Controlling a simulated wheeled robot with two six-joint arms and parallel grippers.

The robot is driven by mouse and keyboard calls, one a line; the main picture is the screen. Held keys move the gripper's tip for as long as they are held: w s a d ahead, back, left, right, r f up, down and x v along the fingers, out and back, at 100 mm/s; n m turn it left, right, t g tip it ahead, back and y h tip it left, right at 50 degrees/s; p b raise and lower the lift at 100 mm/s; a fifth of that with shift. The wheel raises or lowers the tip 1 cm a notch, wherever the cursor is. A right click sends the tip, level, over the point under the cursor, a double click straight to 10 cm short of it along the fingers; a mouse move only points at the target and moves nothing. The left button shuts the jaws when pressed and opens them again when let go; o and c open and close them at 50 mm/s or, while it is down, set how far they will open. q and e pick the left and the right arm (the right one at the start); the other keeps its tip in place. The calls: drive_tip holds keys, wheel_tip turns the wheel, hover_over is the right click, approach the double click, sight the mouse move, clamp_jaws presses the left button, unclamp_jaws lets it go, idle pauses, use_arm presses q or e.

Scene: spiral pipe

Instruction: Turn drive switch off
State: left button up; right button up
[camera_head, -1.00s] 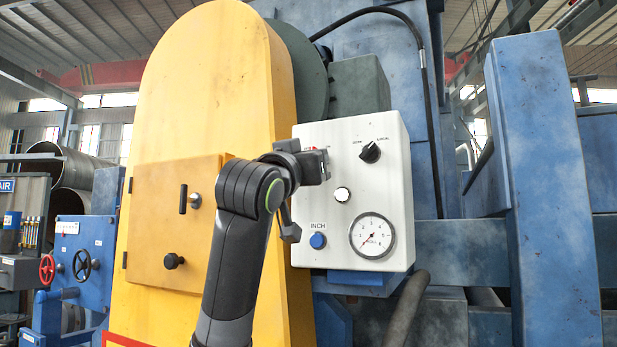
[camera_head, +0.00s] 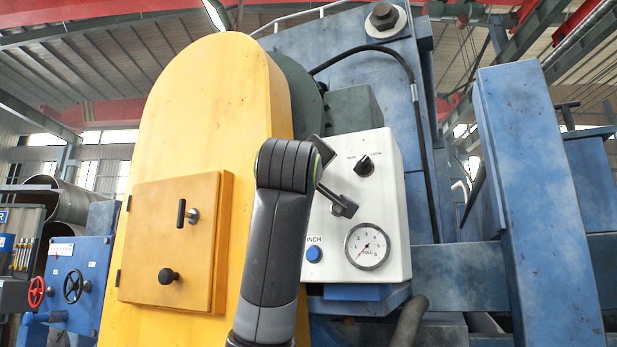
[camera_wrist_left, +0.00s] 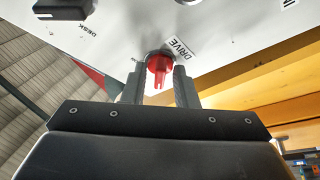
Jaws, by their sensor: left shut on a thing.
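The drive switch is a red knob (camera_wrist_left: 160,68) on the white control panel (camera_head: 384,217), beside a "DRIVE" label in the left wrist view. My left gripper (camera_wrist_left: 160,85) has a finger on each side of the red knob and is shut on it. In the head view my left gripper (camera_head: 337,185) is at the panel's left part, tilted, and the red knob is hidden behind it. My right gripper is in neither view.
The panel also carries a black selector (camera_head: 364,166), a blue INCH button (camera_head: 313,254) and a round gauge (camera_head: 367,246). A yellow guard (camera_head: 215,90) stands close on the left. A blue post (camera_head: 535,200) stands on the right.

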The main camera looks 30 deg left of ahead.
use_arm(q)
drive_tip(key=shift+r+n, duration=0.1)
drive_tip(key=shift+n, duration=0.3)
drive_tip(key=o, duration=0.6)
drive_tip(key=shift+o, duration=0.2)
drive_tip(key=b+v, duration=0.8)
drive_tip(key=v, duration=0.9)
drive_tip(key=shift+s+b, duration=0.15)
drive_tip(key=shift+b, duration=0.2)
